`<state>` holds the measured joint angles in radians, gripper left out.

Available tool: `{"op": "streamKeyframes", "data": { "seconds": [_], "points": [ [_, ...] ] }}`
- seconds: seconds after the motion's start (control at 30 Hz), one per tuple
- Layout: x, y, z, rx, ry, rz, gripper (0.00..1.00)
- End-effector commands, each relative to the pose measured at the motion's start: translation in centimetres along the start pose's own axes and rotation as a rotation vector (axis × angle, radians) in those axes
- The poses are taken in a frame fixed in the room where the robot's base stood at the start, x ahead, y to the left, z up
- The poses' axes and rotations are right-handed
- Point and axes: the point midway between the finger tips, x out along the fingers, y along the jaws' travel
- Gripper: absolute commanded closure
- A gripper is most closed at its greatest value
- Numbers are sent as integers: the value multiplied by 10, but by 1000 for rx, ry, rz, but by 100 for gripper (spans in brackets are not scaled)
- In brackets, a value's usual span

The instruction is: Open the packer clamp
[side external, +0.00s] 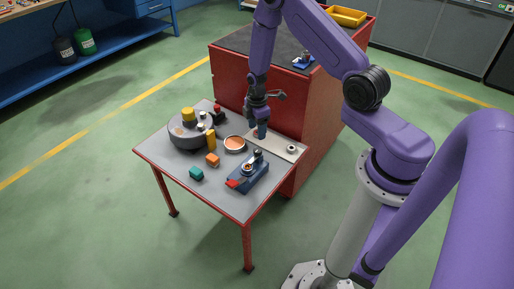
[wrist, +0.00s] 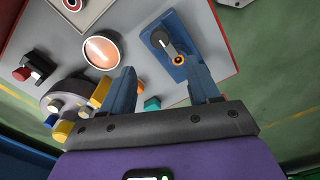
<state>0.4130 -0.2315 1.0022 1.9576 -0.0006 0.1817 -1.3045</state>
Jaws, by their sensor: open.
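The packer clamp appears to be the blue fixture (side external: 248,176) with a dark knob, an orange ring and a red tip, near the front right of the small table. In the wrist view a blue base with a dark lever and orange ring (wrist: 178,60) lies beyond my fingers, partly hidden by the right one. I cannot tell whether the clamp is open or shut. My gripper (side external: 262,132) points down above the back of the table, behind the clamp and apart from it. In the wrist view its blue fingers (wrist: 163,85) are spread with nothing gripped.
A copper-coloured dish (side external: 235,143), a grey round holder (side external: 187,134) with yellow pieces, an orange block (side external: 212,159) and a teal block (side external: 196,173) share the table. A pale plate (side external: 290,150) lies at its back right. A red cabinet (side external: 262,95) stands behind.

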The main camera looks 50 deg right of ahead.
Motion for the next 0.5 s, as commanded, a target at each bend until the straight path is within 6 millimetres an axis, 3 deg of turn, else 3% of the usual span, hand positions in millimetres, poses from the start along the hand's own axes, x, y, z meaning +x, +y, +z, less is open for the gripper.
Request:
{"op": "streamKeyframes", "data": {
  "seconds": [0.5],
  "points": [
    [76, -1, 0, 0, -1, -2, 39]
  ]
}}
